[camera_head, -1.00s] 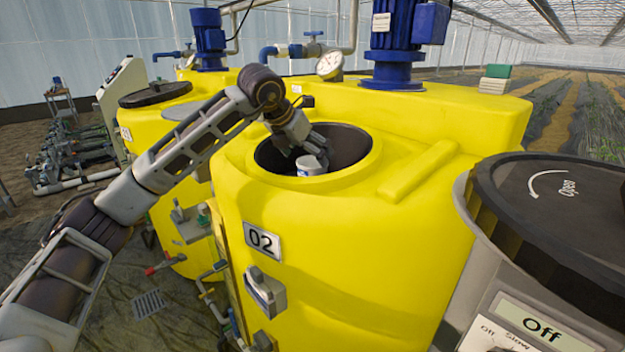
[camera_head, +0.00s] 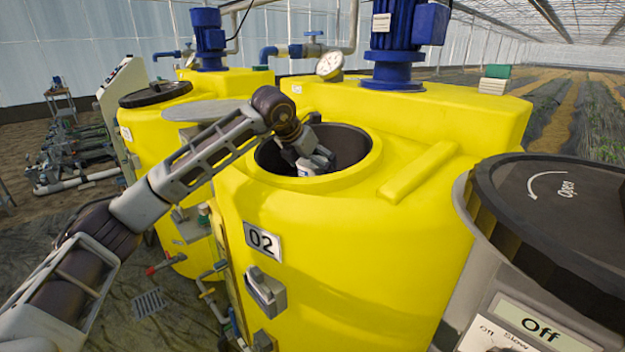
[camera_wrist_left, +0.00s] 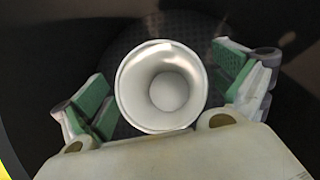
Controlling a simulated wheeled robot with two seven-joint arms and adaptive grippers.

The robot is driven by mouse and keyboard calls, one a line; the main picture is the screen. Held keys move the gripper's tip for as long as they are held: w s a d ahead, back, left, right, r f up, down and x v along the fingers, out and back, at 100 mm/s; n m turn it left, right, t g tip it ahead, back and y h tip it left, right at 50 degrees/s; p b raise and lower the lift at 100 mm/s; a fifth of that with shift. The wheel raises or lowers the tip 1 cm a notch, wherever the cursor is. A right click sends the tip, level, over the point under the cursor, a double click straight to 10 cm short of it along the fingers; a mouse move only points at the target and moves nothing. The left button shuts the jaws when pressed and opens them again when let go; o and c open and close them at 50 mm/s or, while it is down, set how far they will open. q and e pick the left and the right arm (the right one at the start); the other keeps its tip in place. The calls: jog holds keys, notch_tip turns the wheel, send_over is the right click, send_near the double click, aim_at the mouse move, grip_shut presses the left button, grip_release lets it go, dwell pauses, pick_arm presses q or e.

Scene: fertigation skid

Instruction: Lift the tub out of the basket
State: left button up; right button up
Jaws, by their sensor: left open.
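The white round tub (camera_wrist_left: 162,88) sits in the middle of the left wrist view, seen from above. It stands inside the dark basket (camera_wrist_left: 190,24), whose dotted bottom shows around it. My left gripper (camera_head: 313,163) reaches down into the round opening of the yellow tank in the head view. Its two fingers (camera_wrist_left: 163,90), with green pads, are spread on the left and right of the tub, with gaps between pads and tub. In the head view the tub is mostly hidden by the gripper. My right gripper is not in view.
The yellow tank marked 02 (camera_head: 350,255) has a raised rim around its opening (camera_head: 350,148). A blue motor (camera_head: 392,40) and a gauge (camera_head: 330,65) stand behind it. A grey tank with a black lid (camera_head: 560,205) is at the right. Another yellow tank stands behind my arm.

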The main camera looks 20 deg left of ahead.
pick_arm(q)
jog(key=shift+x, duration=1.75)
jog(key=shift+s, duration=0.1)
jog(key=c, duration=1)
jog(key=shift+c, duration=0.2)
